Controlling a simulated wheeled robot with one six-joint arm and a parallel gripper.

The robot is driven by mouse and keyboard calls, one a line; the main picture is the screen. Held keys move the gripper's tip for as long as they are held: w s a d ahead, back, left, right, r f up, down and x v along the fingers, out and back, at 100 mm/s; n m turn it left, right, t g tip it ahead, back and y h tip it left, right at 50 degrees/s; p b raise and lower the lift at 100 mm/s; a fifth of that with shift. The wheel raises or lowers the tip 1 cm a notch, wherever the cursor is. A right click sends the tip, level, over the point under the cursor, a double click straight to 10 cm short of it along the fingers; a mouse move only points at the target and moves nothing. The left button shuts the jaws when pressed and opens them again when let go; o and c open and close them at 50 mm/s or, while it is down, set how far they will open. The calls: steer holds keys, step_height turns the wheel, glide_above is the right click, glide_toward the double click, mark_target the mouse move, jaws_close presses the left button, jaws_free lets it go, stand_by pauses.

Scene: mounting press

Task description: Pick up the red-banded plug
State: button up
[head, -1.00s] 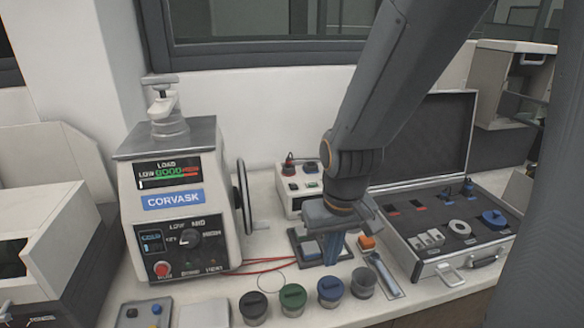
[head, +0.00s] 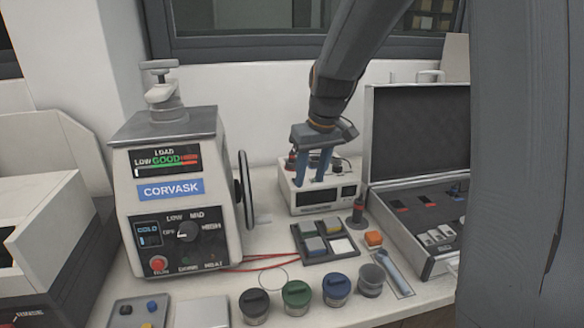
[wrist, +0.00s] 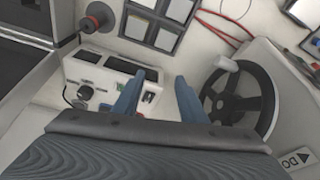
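A dark plug (head: 357,212) with a reddish band stands on the bench between the small white box and the tray. In the wrist view it shows at the upper left (wrist: 97,18), with a reddish ring. Another plug with a red part (head: 292,160) sits at the left of the white box (head: 318,200); I cannot tell which one is the red-banded plug. My gripper (head: 312,183) is over the white box, its two blue fingers apart. In the wrist view my gripper (wrist: 165,88) has nothing between its fingertips; its body hides part of the box.
The CORVASK press (head: 170,190) with its handwheel (head: 246,190) stands left of the box. An open case (head: 430,262) is on the right. Red cables cross the bench.

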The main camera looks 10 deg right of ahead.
mark_target(293, 153)
steer(key=w+d+r+n+t+y+b, duration=0.1)
steer(key=w+r+n+b, duration=0.15)
steer(key=w, duration=0.55)
steer(key=w+d+r+n+b, duration=0.1)
steer(key=w+r, duration=0.2)
steer(key=w, duration=0.6)
steer(key=x, duration=0.2)
steer(key=p+x, duration=0.1)
steer(key=x, duration=0.1)
steer(key=p+x, duration=0.1)
steer(key=x, duration=0.2)
steer(key=shift+w+a, duration=0.1)
steer(key=shift+a, duration=0.25)
jaws_close()
